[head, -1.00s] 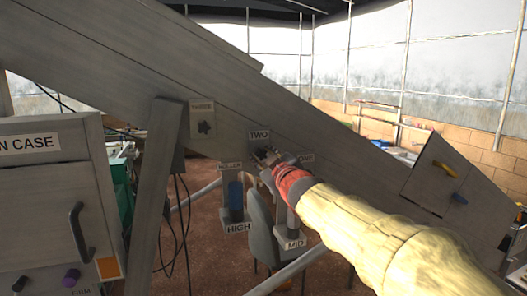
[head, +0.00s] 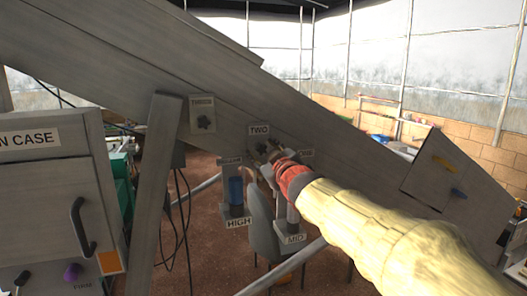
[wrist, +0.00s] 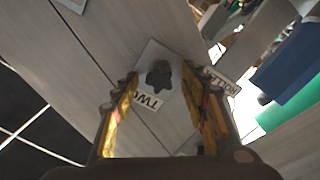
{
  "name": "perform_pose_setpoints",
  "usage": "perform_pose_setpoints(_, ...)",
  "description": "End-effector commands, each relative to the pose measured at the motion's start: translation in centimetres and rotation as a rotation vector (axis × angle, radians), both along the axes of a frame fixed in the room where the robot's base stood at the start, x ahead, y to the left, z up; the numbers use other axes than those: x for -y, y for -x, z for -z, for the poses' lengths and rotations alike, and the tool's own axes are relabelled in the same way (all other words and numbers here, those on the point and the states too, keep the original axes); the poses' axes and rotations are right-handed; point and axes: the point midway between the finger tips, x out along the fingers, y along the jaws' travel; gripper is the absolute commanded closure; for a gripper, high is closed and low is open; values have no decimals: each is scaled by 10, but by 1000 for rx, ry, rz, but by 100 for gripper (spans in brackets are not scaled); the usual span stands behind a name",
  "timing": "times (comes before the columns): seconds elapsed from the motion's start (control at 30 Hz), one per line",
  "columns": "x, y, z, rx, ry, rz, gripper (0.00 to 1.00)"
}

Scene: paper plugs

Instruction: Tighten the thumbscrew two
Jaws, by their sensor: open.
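Thumbscrew two is a dark lobed knob (head: 262,146) on the sloping grey board, just under the TWO label (head: 259,130). In the wrist view the knob (wrist: 159,75) sits on a pale plate, beside the upside-down TWO label (wrist: 148,101). My gripper (head: 272,151) is at the board, just right of the knob in the head view. In the wrist view its orange-lined fingers (wrist: 161,82) are apart, one on each side of the knob. I see gaps between the fingers and the knob; the depth between them is hard to tell.
Another dark knob (head: 204,122) sits on a plate up-left. A blue cylinder (head: 236,191) stands above the HIGH label, and the MID post (head: 292,215) is below my arm. The ONE label is mostly hidden by my gripper. A grey case (head: 45,200) stands at left.

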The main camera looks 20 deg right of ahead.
Motion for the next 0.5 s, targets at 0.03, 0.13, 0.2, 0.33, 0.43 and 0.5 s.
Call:
perform_pose_setpoints(0.03, 0, 0, 0, 0, 0, 0, 56)
perform_pose_setpoints(0.13, 0, 0, 0, 0, 0, 0, 56)
perform_pose_setpoints(0.2, 0, 0, 0, 0, 0, 0, 56)
perform_pose_setpoints(0.33, 0, 0, 0, 0, 0, 0, 56)
perform_pose_setpoints(0.43, 0, 1, 0, 0, 0, 0, 56)
perform_pose_setpoints(0.5, 0, 4, 0, 0, 0, 0, 56)
